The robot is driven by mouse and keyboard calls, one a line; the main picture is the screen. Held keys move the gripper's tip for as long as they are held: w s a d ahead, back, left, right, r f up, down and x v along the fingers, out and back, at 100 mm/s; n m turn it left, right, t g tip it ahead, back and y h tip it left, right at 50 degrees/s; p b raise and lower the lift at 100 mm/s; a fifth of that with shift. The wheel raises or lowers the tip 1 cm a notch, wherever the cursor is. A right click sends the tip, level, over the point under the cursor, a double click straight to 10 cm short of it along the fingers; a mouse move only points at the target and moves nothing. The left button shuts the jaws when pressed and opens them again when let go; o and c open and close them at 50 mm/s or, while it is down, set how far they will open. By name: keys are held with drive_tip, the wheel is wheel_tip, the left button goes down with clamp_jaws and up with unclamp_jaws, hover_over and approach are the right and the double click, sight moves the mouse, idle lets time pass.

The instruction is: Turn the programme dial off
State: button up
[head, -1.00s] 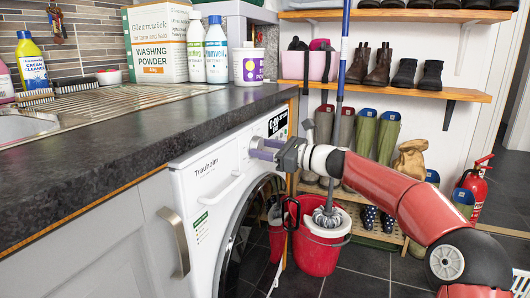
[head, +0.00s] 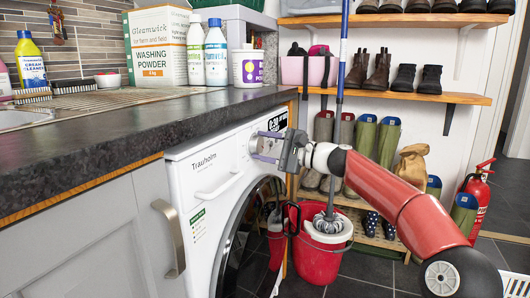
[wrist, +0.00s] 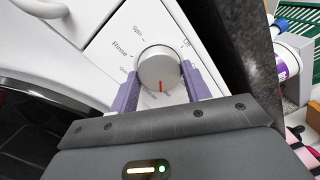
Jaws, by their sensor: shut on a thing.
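The programme dial (wrist: 158,68) is a round silvery-white knob on the white washing machine (head: 205,175). In the wrist view its red mark points towards the bottom of the picture, away from the word "Off" at its upper right. "Spin" and "Rinse" are at its left. My gripper (wrist: 160,76) is shut on the dial, with one lilac finger on each side. In the head view my gripper (head: 266,147) is at the machine's upper right front, and its fingers largely hide the dial. The dark display (head: 277,122) is just above; I cannot read it surely.
The dark worktop (head: 120,125) overhangs the machine, close to my gripper. A red bucket (head: 320,262) with a mop stands on the floor at the machine's right. Shelves with boots (head: 363,140) stand behind my arm.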

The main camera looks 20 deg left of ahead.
drive_tip(key=n+b, duration=0.1)
drive_tip(key=n, duration=0.5)
drive_tip(key=shift+n+b, duration=0.4)
drive_tip(key=n+g+b, duration=0.1)
drive_tip(key=n, duration=0.5)
drive_tip(key=shift+n, duration=0.3)
drive_tip(key=n, duration=0.6)
drive_tip(key=shift+r+n+h, duration=0.15)
drive_tip(key=shift+n+h, duration=0.15)
drive_tip(key=n, duration=0.6)
drive_tip(key=shift+s, duration=0.1)
drive_tip(key=shift+n, duration=0.3)
drive_tip(key=o, duration=1)
drive_tip(key=shift+r, duration=0.1)
drive_tip(key=shift+c, duration=0.2)
